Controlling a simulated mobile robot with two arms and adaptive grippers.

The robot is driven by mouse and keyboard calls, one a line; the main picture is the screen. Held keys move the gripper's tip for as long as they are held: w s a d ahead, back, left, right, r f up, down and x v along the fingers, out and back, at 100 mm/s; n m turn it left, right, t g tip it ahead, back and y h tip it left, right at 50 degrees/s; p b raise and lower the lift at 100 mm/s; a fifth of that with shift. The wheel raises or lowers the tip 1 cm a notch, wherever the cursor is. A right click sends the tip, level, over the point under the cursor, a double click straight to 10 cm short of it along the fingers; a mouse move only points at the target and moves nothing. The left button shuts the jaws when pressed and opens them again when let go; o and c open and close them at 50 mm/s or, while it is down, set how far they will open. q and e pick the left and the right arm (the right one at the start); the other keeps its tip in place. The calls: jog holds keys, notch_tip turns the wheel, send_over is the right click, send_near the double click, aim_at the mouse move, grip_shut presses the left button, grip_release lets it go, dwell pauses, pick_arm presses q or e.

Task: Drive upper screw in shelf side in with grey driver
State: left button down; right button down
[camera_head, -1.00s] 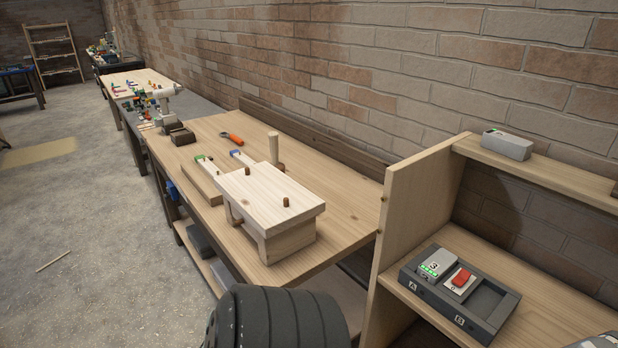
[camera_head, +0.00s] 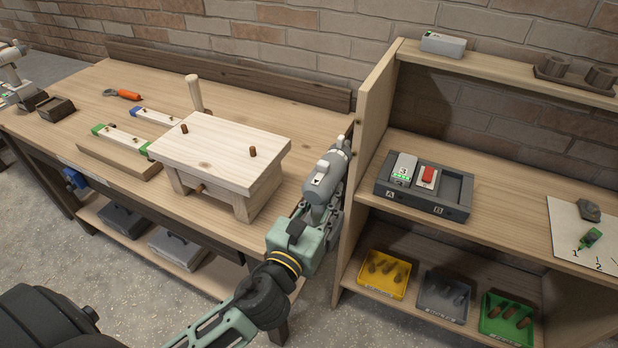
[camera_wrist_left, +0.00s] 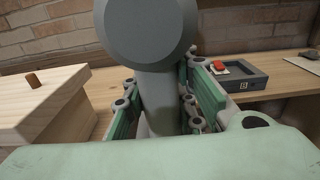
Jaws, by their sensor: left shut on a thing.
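My left gripper (camera_head: 318,212) comes in from the bottom of the head view and is shut on the grey driver (camera_head: 328,172). In the left wrist view the driver's grey grip (camera_wrist_left: 158,100) stands between the green fingers, with its thick round end above. The upper screw cannot be made out; the driver and arm cover part of that side. My right gripper is not in view.
A workbench (camera_head: 270,95) carries a small wooden stool (camera_head: 215,150) with pegs, left of the driver. The shelf holds a dark tray (camera_head: 455,190) with a red-buttoned block. Yellow (camera_head: 370,287), grey (camera_head: 430,305) and green (camera_head: 490,325) bins stand below. Floor shows at the bottom.

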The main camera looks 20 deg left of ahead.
pick_arm(q)
jog(key=shift+w+a, duration=0.2)
jog(key=shift+w, duration=0.3)
jog(key=shift+w+a, duration=0.15)
jog(key=shift+w, duration=0.35)
jog(key=shift+d, duration=0.15)
jog(key=shift+p, duration=0.5)
jog(key=w+p, duration=0.1)
jog(key=w, duration=0.4)
jog(key=shift+w, duration=0.25)
